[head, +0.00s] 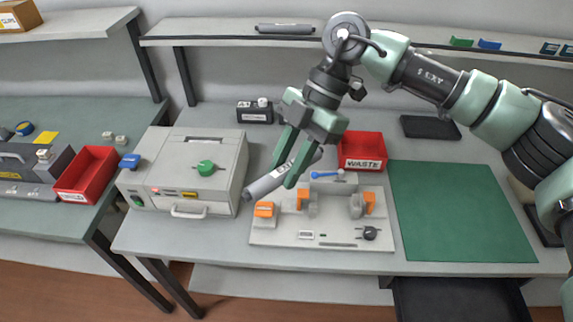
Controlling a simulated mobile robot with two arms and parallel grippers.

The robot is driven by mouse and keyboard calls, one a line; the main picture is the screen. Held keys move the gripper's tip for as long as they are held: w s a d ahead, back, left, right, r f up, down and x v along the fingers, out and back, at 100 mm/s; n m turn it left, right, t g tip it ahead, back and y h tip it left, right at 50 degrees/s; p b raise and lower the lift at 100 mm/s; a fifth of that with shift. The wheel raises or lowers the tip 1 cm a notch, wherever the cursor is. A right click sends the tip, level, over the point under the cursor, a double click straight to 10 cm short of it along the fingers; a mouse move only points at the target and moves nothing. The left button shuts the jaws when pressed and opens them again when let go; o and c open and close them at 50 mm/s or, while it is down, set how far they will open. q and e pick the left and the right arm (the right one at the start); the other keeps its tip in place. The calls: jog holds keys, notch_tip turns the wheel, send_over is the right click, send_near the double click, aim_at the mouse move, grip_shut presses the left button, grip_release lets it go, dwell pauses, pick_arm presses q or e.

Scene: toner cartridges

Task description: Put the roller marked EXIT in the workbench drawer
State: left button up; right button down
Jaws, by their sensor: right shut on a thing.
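My right gripper (284,172) is shut on a grey roller (263,187), holding it tilted above the fixture plate; its marking is partly covered and I cannot read it. Another grey roller (285,28) lies on the back shelf; its label is too small to read. A dark drawer (460,300) shows below the bench's front edge at the lower right. It appears pulled out, and its inside looks empty where visible. My left gripper is out of view.
A fixture plate (335,241) with orange clamps sits on the bench below the gripper. A grey machine (195,150) stands to its left, a red WASTE bin (362,146) behind it. The green mat (460,212) at right is bare. Another red bin (88,175) is at left.

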jog(key=s+d+f+n+t+h, duration=0.1)
jog(key=d+f+n+t+h, duration=0.15)
jog(key=d+n, duration=0.7)
jog(key=s+d+f+n+t+h, duration=0.25)
jog(key=d+n+h, duration=0.2)
jog(key=n, duration=0.95)
jog(key=s+d+f+n+t+h, duration=0.1)
jog(key=d+f+n+t+h, duration=0.2)
jog(key=d+n, duration=0.65)
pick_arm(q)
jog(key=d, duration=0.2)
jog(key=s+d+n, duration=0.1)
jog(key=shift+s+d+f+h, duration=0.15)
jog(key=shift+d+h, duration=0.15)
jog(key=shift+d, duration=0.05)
pick_arm(e)
notch_tip(320, 180, up, 11)
jog(key=w+a+n+t+y, duration=0.1)
jog(key=w+n+t+y, duration=0.1)
jog(key=n, duration=0.6)
jog(key=shift+a+n+t+y, duration=0.35)
jog(key=shift+t+y, duration=0.15)
jog(key=shift+y, duration=0.2)
jog(key=shift+w+r, duration=0.1)
jog(key=shift+w, duration=0.05)
